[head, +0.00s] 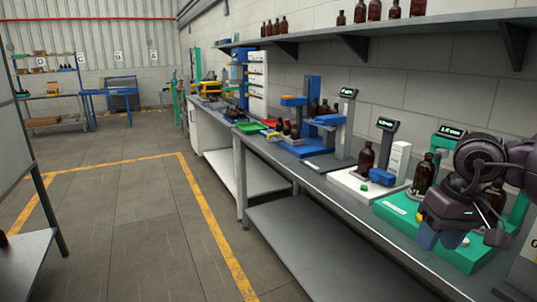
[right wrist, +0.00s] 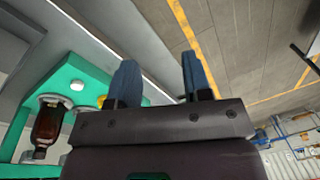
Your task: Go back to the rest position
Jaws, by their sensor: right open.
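My right gripper (head: 440,236) shows at the right of the head view, in front of and above the green station (head: 395,207) on the bench. In the right wrist view its two blue fingers (right wrist: 155,80) stand apart with nothing between them. An amber bottle (head: 423,176) stands on the green station just left of the gripper; a bottle also shows at the left of the wrist view (right wrist: 47,130). Another amber bottle is partly hidden behind my right arm. My left gripper is in neither view.
The bench (head: 318,178) runs along the wall. A white station (head: 345,182) carries an amber bottle (head: 365,160) and a green cap (head: 364,187). A blue press (head: 313,115) stands farther back. A shelf (head: 400,24) holds several bottles above. The floor (head: 130,215) at left is clear.

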